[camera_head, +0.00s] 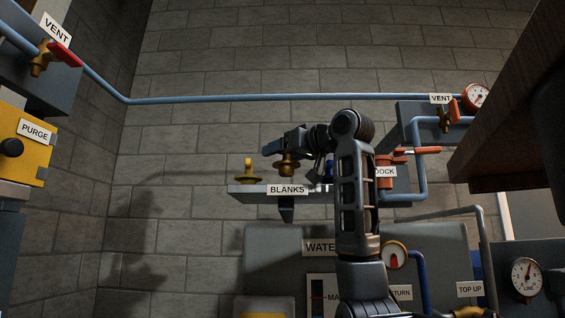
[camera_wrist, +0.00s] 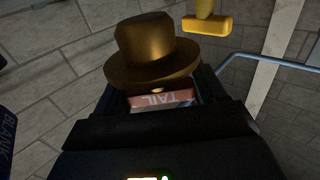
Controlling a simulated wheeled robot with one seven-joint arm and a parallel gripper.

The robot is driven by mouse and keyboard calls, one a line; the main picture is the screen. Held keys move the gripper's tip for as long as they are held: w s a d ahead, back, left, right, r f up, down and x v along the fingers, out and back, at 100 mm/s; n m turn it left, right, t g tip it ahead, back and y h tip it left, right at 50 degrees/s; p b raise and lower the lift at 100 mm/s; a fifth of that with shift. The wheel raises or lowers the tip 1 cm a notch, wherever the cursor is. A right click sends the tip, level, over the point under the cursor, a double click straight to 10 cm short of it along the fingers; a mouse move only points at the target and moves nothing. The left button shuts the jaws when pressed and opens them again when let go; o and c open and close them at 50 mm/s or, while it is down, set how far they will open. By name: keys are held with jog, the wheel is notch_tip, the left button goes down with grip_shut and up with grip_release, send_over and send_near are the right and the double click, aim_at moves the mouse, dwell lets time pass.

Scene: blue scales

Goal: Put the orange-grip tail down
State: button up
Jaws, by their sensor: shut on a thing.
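My gripper (camera_head: 280,150) is shut on the orange-grip tail, a brass, hat-shaped fitting (camera_head: 287,169). In the wrist view the brass end (camera_wrist: 150,45) sticks out past the fingers, and the orange-red grip (camera_wrist: 165,97), marked TAIL, sits between them. In the head view the fitting hangs over the BLANKS shelf (camera_head: 244,188). I cannot tell whether it touches the shelf. The fingers hide most of the grip.
A yellow fitting (camera_head: 248,172) stands on the shelf just left of my gripper. A blue part (camera_head: 328,170) shows to the right, partly behind my arm. The red-handled DOCK valve (camera_head: 386,175) and blue pipes lie further right. The wall left of the shelf is clear.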

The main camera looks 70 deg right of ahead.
aim_at(282, 165)
jog(key=shift+f, duration=1.4)
jog(key=shift+f, duration=0.1)
jog(key=shift+f, duration=0.1)
jog(key=o, duration=1.3)
jog(key=shift+s+r, duration=0.1)
jog(key=shift+r, duration=0.1)
jog(key=b+v, duration=0.2)
jog(key=v, duration=1)
jog(key=shift+a+f+b, duration=0.1)
jog(key=shift+b, duration=0.25)
